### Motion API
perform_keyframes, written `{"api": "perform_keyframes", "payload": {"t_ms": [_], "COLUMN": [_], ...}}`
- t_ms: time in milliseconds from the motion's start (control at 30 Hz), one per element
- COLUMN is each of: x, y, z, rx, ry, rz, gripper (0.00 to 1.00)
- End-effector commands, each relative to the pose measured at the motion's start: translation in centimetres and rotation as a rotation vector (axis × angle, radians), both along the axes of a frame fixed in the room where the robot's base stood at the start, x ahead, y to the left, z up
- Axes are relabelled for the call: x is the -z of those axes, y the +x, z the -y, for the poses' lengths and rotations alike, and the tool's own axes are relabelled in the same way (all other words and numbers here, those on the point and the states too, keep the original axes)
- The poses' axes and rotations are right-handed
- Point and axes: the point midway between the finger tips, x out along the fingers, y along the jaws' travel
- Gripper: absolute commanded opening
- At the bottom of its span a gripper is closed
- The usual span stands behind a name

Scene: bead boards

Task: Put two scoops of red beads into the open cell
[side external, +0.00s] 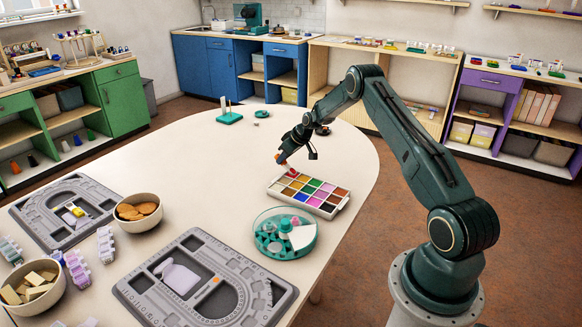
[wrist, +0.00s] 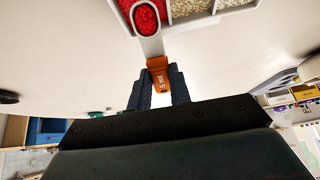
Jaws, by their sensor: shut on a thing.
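My gripper (side external: 283,160) is shut on the orange handle of a scoop (wrist: 158,67). In the wrist view the scoop's pale neck runs up to an oval bowl with red beads (wrist: 146,21) showing inside its rim. The bowl is at the red compartment (wrist: 147,9) of the bead tray (wrist: 192,23); I cannot tell whether it is in the beads or just above them. In the side view the bead tray (side external: 299,203) has several coloured compartments. A round teal box (side external: 267,251) stands in front of it, with a white wedge-shaped section (side external: 302,237) that may be the open cell.
Two grey bead boards (side external: 28,207) (side external: 150,309) lie on the pale table. A bowl of round biscuits (side external: 139,225) and a bowl of pale blocks (side external: 33,302) stand at left. A teal stand (side external: 229,118) is at the back. The table's middle is clear.

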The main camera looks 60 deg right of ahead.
Motion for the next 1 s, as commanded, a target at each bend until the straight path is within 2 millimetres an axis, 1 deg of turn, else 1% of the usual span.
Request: {"api": "perform_keyframes", "payload": {"t_ms": [1000], "x": [-4.3], "y": [0.0], "z": [0.0], "rx": [0.001], "ry": [-0.001], "rz": [0.001], "gripper": [0.0]}}
